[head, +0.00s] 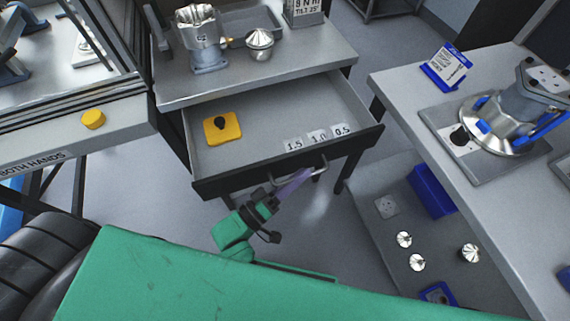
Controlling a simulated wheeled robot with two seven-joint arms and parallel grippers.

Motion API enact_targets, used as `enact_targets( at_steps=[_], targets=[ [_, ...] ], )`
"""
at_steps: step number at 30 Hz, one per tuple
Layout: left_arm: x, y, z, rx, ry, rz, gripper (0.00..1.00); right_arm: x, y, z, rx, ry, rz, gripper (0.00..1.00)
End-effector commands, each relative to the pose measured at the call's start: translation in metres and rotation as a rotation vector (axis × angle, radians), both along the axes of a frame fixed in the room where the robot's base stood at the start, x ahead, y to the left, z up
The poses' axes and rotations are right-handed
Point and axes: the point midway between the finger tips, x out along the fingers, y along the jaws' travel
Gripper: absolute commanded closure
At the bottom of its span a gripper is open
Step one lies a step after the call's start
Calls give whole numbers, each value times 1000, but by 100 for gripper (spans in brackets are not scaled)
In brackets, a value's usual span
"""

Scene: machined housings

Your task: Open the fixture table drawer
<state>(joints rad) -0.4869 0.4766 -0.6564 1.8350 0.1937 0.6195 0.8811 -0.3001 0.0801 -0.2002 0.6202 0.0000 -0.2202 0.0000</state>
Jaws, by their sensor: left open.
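The fixture table (305,58) has its drawer (190,148) pulled out, so its grey inside shows. The drawer's dark front carries a bar handle (320,170). Inside lie a yellow block with a black knob (231,130) and labels marked 1.5, 1.0 and 0.5 (318,136). My left gripper (272,214) is open, just in front of and below the handle. It looks apart from the handle, though the exact gap is hard to judge. A purple strip (291,188) shows between gripper and handle. My right gripper is not in view.
A metal housing (199,42) and a cone-topped part (260,44) stand on the fixture table. A right-hand bench (400,88) holds a large flanged part (510,118). Below it, a low grey surface (385,240) carries small parts. A machine with a yellow button (93,119) stands left.

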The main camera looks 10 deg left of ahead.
Motion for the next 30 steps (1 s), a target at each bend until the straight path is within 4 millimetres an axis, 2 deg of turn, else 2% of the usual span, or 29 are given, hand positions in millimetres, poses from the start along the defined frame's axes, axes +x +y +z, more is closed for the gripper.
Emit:
enact_targets(
  at_steps=[5, 8, 21, 25, 30],
  targets=[
    [-2, 2, -1, 1, 1, 0, 55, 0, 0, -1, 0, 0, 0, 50],
    [-11, 8, -5, 1, 2, 0, 55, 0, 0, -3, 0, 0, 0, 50],
    [-91, 73, -28, 3, 6, -3, 55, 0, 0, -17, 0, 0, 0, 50],
    [-106, 86, -31, 2, 3, -2, 55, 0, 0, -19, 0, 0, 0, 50],
    [-111, 90, -31, 0, 0, 0, 55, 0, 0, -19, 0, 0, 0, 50]
  ],
)
